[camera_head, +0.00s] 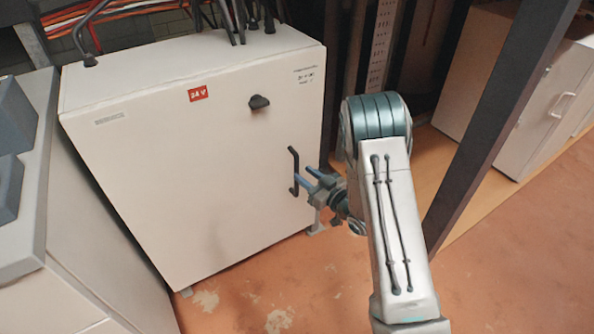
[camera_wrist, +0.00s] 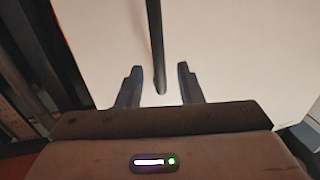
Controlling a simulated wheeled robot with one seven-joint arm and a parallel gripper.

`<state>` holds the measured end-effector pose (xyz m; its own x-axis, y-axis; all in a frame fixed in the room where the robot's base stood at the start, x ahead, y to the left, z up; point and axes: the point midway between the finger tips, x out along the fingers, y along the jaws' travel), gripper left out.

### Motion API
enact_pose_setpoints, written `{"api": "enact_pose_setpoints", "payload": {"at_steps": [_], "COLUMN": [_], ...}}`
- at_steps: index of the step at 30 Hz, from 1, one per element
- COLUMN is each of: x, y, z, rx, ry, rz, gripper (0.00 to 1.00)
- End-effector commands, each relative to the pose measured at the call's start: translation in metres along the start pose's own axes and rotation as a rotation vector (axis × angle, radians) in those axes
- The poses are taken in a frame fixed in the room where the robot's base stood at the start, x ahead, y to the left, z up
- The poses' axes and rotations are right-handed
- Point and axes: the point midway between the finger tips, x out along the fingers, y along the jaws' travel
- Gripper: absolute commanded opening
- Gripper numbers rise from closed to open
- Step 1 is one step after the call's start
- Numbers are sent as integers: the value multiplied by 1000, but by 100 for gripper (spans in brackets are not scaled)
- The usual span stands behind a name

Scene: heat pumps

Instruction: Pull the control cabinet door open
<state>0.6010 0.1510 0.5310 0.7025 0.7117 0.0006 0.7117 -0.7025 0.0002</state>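The control cabinet (camera_head: 190,150) is a white box with a red "24 V" label and a dark knob (camera_head: 259,102) near the top of its front. Its door looks closed. A black vertical bar handle (camera_head: 293,172) is on the door's right side. My gripper (camera_head: 304,176) is at the handle's lower part, with its fingers pointing at the door. In the wrist view, the handle (camera_wrist: 156,50) runs down between the two spread fingers (camera_wrist: 160,84), with a gap on each side. The gripper is open and does not grip the handle.
A dark post (camera_head: 500,120) stands to the right of my arm. A grey unit (camera_head: 40,200) stands close on the cabinet's left. Cables enter the cabinet's top. Orange floor (camera_head: 290,285) in front of the cabinet is clear. A pale cabinet (camera_head: 555,100) stands at the far right.

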Motion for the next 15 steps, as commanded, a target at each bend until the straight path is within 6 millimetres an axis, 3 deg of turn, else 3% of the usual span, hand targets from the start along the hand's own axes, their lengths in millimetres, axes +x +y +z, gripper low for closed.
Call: {"api": "enact_pose_setpoints", "payload": {"at_steps": [6,15], "x": [35,49], "y": [0,1], "z": [2,0], "rx": [-2,0], "ry": [0,-1], "rz": [0,3], "gripper": [33,33]}}
